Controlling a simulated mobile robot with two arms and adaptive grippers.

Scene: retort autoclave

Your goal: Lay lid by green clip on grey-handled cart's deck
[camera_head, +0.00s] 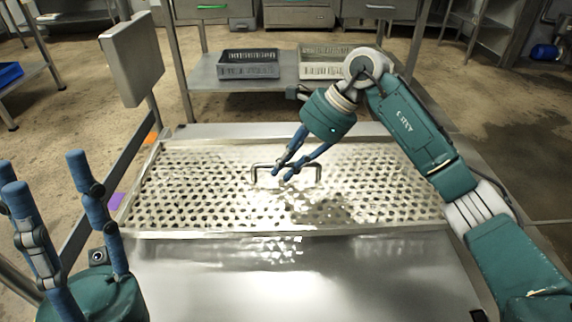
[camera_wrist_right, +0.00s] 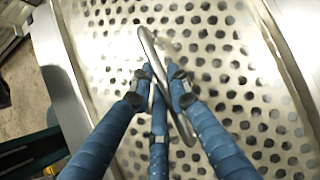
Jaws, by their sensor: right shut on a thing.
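The lid (camera_head: 190,190) is a wide perforated steel plate with a bent metal handle (camera_head: 319,172) at its middle. It lies level over a steel cart deck (camera_head: 300,285); I cannot tell whether it touches. My right gripper (camera_head: 282,173) is shut on the handle's bar; the right wrist view shows the blue fingers around the handle (camera_wrist_right: 183,122) above the holes. My left gripper (camera_head: 45,172) is open and empty at the lower left, apart from the lid.
An orange piece (camera_head: 152,137) and a purple piece (camera_head: 116,202) sit along the left edge. A grey panel on a post (camera_head: 132,60) stands at the left. A rear table (camera_head: 205,72) holds a dark crate (camera_head: 248,64) and a pale crate (camera_head: 323,62). The deck's front is bare.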

